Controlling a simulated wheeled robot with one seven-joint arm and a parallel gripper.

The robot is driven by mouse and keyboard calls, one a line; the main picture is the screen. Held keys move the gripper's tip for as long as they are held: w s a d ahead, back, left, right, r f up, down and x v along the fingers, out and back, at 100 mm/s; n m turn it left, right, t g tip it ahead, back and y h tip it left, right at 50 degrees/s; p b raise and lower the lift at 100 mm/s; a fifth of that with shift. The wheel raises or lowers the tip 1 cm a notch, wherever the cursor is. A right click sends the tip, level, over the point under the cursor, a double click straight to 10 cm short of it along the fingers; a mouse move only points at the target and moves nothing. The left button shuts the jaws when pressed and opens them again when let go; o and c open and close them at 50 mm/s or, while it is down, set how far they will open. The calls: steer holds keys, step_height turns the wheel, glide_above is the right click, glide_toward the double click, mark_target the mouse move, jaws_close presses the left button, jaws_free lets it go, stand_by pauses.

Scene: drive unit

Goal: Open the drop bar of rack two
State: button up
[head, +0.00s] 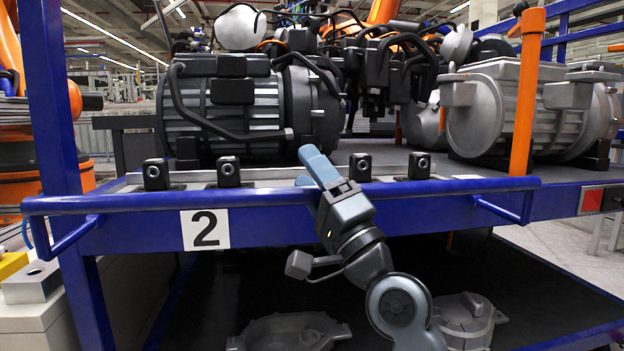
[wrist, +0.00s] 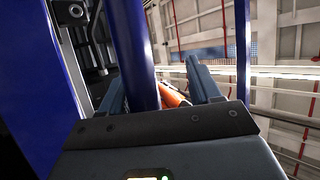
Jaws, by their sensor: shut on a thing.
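The drop bar (head: 420,187) of rack two is a long blue tube across the front of the rack, at about shelf-edge height, with a bent arm at each end. The white plate with a black 2 (head: 205,229) is on the blue beam just below it. My gripper (head: 309,170) is shut on the bar near its middle, coming from below and in front, with fingers above and below the tube. In the wrist view, the blue bar (wrist: 139,55) runs between the two fingers (wrist: 160,85). Part of the bar is hidden behind my gripper.
Large grey drive units (head: 250,100) with black cables stand on the shelf behind the bar. Black blocks (head: 228,170) line the shelf edge. An orange post (head: 527,95) rises at the right, a blue upright (head: 50,110) at the left. Grey castings (head: 295,332) lie on the lower shelf.

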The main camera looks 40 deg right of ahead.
stand_by(0.4)
steer(key=shift+s+f, duration=0.1)
steer(key=shift+s, duration=0.05)
steer(key=o, duration=0.3)
steer(key=b+v, duration=0.3)
steer(key=v, duration=0.4)
steer(key=shift+s, duration=0.25)
steer(key=shift+c, duration=1.2)
steer(key=shift+w+d+f, duration=0.1)
steer(key=shift+f, duration=0.15)
steer(key=shift+c, duration=0.3)
step_height(320, 180, down, 8)
steer(key=s+d+b, duration=0.1)
steer(key=s+d, duration=0.1)
steer(key=shift+d+f, duration=0.15)
steer(key=shift+d, duration=0.2)
steer(key=shift+c, duration=0.4)
